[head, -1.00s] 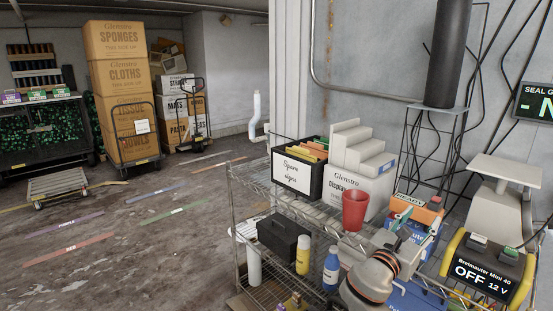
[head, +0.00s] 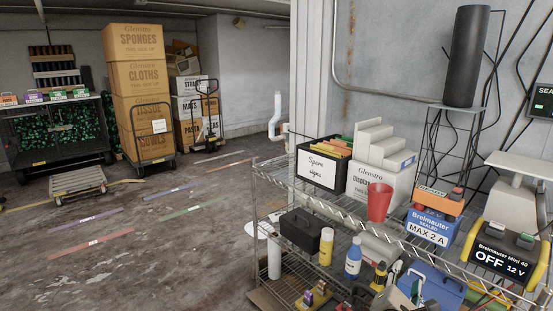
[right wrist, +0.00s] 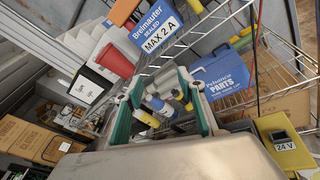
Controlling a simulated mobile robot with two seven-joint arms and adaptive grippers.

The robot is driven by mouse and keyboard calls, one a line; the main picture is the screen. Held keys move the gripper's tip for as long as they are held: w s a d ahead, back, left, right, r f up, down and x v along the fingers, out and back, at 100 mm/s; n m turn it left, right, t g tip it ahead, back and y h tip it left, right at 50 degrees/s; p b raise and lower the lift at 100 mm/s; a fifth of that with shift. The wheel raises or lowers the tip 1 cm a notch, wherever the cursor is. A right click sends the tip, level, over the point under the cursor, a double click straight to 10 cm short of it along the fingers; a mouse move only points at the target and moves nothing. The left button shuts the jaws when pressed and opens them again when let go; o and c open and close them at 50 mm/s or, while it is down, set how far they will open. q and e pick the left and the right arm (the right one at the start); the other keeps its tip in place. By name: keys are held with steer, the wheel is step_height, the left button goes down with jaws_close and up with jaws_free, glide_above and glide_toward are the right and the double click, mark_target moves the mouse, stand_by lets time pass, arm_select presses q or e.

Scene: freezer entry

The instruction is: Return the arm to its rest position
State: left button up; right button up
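My right gripper (head: 408,284) shows only in part at the bottom of the head view, low in front of the wire shelf. In the right wrist view its two green-edged fingers (right wrist: 160,84) stand apart with nothing held between them; bottles on the lower shelf show through the gap. The blue Breimauter box marked MAX 2 A (head: 429,226) stands on the top shelf, above the gripper in the head view, with an orange unit (head: 437,200) on it. My left gripper is not in view.
The wire shelf (head: 330,206) holds a red cup (head: 379,202), a spare signs bin (head: 320,166) and a yellow-black Breimauter Mini 40 reading OFF (head: 497,259). Bottles and a blue parts box (right wrist: 222,80) are on the lower level. The floor at left is largely open.

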steer(key=s+a+f+m+g+y, duration=0.1)
steer(key=s+a+f+m+y, duration=0.4)
steer(key=f, duration=0.5)
steer(key=s+a+f+m+g+y, duration=0.1)
steer(key=s+a+f+m+y, duration=0.15)
steer(key=s+f, duration=0.6)
steer(key=s+a+f+m+y, duration=0.2)
steer(key=s+f+m, duration=0.2)
steer(key=s, duration=0.3)
steer(key=s+a+f+m+g+y, duration=0.1)
steer(key=s+a+f+m, duration=0.2)
steer(key=s+m, duration=0.4)
steer(key=shift+s+a+f+y, duration=0.2)
steer(key=shift+s+f+y, duration=0.15)
steer(key=shift+s+f, duration=0.15)
